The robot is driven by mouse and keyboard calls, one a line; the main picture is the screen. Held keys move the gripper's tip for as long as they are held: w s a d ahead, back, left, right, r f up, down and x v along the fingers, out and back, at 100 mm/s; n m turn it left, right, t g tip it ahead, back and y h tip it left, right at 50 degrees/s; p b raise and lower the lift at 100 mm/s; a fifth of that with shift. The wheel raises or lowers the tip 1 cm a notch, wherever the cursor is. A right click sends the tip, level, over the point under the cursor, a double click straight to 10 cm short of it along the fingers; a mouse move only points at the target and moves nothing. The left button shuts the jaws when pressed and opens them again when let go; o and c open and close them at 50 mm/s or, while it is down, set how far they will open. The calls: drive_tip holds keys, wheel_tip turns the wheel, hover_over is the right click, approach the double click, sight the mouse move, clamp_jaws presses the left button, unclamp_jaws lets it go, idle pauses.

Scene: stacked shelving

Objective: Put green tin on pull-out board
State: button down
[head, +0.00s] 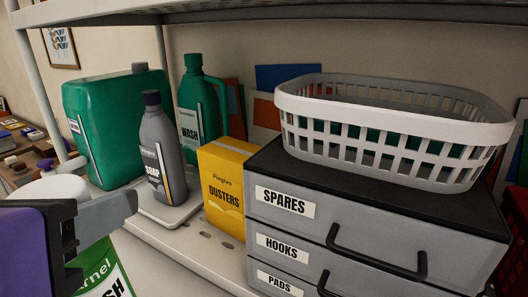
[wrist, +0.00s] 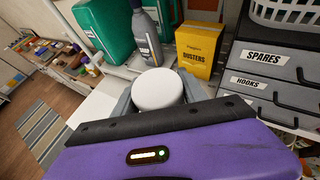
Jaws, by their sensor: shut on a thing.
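My gripper (head: 112,208) is shut on a tin with a round white lid (wrist: 157,88), which sits between the two grey fingers in the wrist view. In the head view the green tin (head: 105,282) shows at the lower left, below a finger, with a white label partly cut off by the frame. A pale flat surface (wrist: 93,108), which looks like the pull-out board, juts out in front of the shelf, left of the gripper. The tin's base is hidden, so I cannot tell whether it touches the board.
Behind stand a grey soap bottle (head: 162,155) on a pale tray, a yellow dusters box (head: 222,185), a green jerrycan (head: 115,115) and a green wash bottle (head: 198,110). Grey drawers (head: 340,225) with a white basket (head: 390,150) on top fill the right.

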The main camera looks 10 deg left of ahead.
wheel_tip(320, 180, down, 13)
drive_tip(key=shift+f+p, duration=0.15)
drive_tip(key=shift+p, duration=0.65)
drive_tip(key=shift+f, duration=0.15)
drive_tip(key=c, duration=0.6)
unclamp_jaws()
drive_tip(key=shift+c, duration=0.2)
drive_tip(key=b+v, duration=0.3)
drive_tip(key=v, duration=0.9)
